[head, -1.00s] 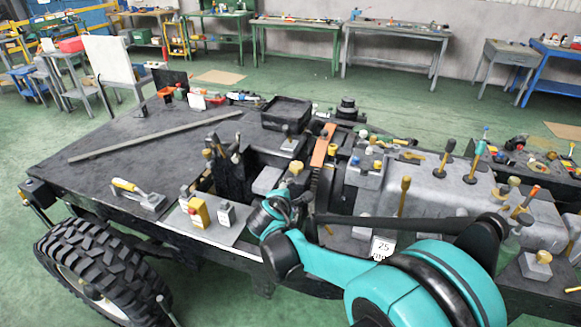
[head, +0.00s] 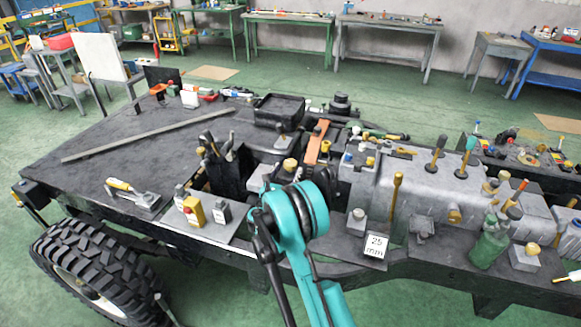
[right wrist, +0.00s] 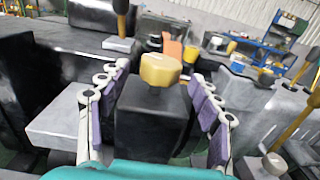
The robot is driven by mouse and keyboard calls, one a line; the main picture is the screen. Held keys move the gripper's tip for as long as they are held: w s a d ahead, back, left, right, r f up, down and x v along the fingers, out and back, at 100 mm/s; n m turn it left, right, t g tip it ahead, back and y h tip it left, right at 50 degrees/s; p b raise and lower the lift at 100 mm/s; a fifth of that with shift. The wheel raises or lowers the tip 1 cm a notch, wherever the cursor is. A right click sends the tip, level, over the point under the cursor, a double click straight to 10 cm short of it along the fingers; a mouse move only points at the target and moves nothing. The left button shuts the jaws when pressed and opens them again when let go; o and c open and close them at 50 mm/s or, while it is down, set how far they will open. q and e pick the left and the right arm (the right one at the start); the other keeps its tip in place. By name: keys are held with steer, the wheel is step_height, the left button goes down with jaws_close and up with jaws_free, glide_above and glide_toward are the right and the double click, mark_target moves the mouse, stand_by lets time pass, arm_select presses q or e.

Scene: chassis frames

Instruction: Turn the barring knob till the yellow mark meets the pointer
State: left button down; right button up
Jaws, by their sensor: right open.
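A faceted golden-yellow knob (right wrist: 160,69) sits on top of a dark upright block (right wrist: 152,118) in the right wrist view. In the head view a small yellow knob (head: 290,164) shows just beyond my right wrist, beside the engine. My right gripper (right wrist: 160,78) is open, with a purple-padded finger on each side of the knob and block and gaps between. I cannot tell that either finger touches. In the head view my teal right wrist hides most of the gripper. I cannot make out a yellow mark or a pointer. My left gripper is not in view.
An orange strap (head: 318,142) arches behind the knob. The grey engine casing (head: 405,195) with upright yellow-handled levers stands to the right. A yellow box with a red button (head: 194,211) and a black holder of tools (head: 226,170) are to the left. The frame's left deck is mostly clear.

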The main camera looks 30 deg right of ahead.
mark_target(290, 170)
steer(key=shift+b+x, duration=0.3)
steer(key=shift+x, duration=1.65)
steer(key=c, duration=1.2)
steer(key=shift+s+d+f+n+t+y+b, duration=0.1)
steer(key=shift+n+t+y+b, duration=0.55)
steer(key=shift+t+y, duration=0.25)
steer(key=shift+n+t+y+b, duration=0.3)
steer(key=shift+n+t+y, duration=0.65)
steer(key=shift+y, duration=0.15)
steer(key=o, duration=1.2)
